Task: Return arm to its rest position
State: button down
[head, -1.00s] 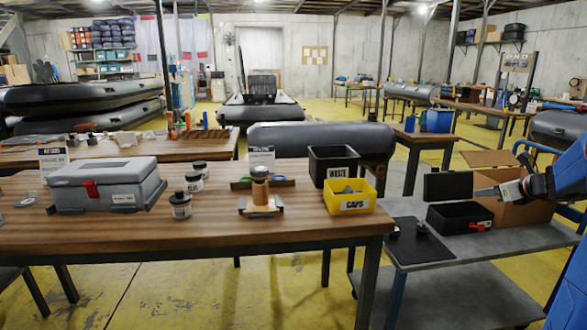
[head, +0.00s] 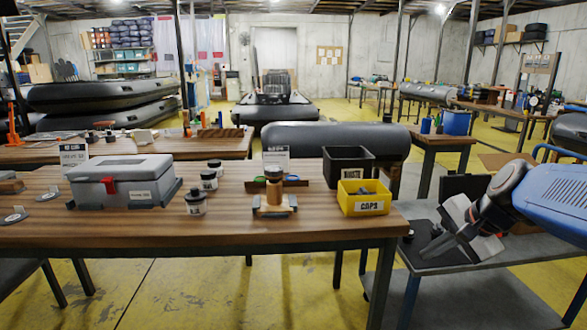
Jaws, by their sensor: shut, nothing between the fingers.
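My arm (head: 555,190) reaches in from the right edge of the head view, blue with a dark wrist. My gripper (head: 445,250) is at its end, pointing down and left over the grey cart. The gripper is shut with nothing in it. Its fingers are apart from the wooden table. The arm and gripper hide much of the open black case (head: 462,188) on the cart.
The grey cart (head: 490,258) stands at the right. The wooden table (head: 240,232) holds a grey toolbox (head: 122,178), several jars (head: 196,203), a yellow caps bin (head: 363,197) and a black waste bin (head: 348,163). A grey inflatable tube (head: 335,140) lies behind. Yellow floor shows in front.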

jog(key=s+a+f+n+h, duration=0.1)
jog(key=s+f+n, duration=0.1)
jog(key=s+n, duration=0.2)
jog(key=s+a+f+n+g+h, duration=0.1)
jog(key=s+n, duration=0.3)
jog(key=s, duration=0.4)
jog(key=s+a+f+n+h, duration=0.1)
jog(key=s+f+n, duration=0.2)
jog(key=s+n, duration=0.2)
jog(key=shift+s+f, duration=0.4)
